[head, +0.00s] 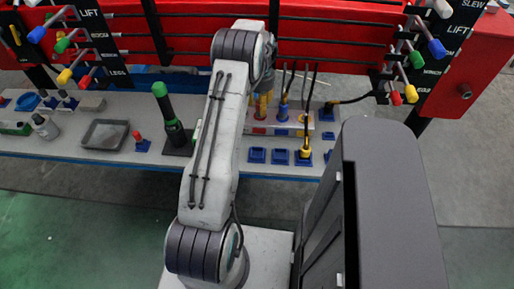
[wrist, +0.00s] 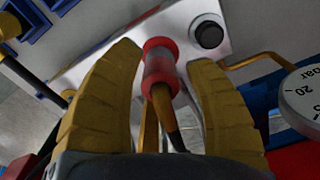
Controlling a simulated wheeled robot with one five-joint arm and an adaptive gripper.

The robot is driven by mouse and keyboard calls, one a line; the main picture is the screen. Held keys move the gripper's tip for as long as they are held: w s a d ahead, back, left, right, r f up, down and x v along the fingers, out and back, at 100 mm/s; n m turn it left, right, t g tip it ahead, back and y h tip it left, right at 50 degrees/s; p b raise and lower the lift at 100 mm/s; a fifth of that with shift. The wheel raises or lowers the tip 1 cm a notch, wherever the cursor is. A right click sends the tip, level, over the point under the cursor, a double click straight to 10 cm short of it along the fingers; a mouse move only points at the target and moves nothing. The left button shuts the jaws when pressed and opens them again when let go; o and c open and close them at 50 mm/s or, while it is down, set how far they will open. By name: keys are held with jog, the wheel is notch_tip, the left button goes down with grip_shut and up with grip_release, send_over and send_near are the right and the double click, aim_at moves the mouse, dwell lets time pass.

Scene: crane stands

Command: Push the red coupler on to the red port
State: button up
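The red coupler (wrist: 161,78) shows in the wrist view, with a brownish hose running from it towards the camera. Its far end meets a red ring at the pale port plate (wrist: 108,58); I cannot tell how fully it is seated. My gripper (wrist: 166,66) has its yellow fingers on both sides of the coupler. A gap shows at the right finger, and the fingers look open. In the head view my gripper (head: 263,100) is at the left part of the port block (head: 325,127), largely behind my arm. The red port there is hard to make out.
A black knob (wrist: 208,34) sits on the plate, with a gauge (wrist: 303,98) at the right. Hoses stand close to the right of my gripper, including a blue coupler (head: 283,110). A green-topped black lever (head: 172,120) stands left of my arm.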

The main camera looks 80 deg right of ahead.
jog(key=shift+o, duration=0.3)
jog(key=shift+r, duration=0.15)
jog(key=shift+r+p, duration=1.6)
jog(key=shift+r, duration=0.8)
notch_tip(320, 180, up, 12)
jog(key=shift+d, duration=0.15)
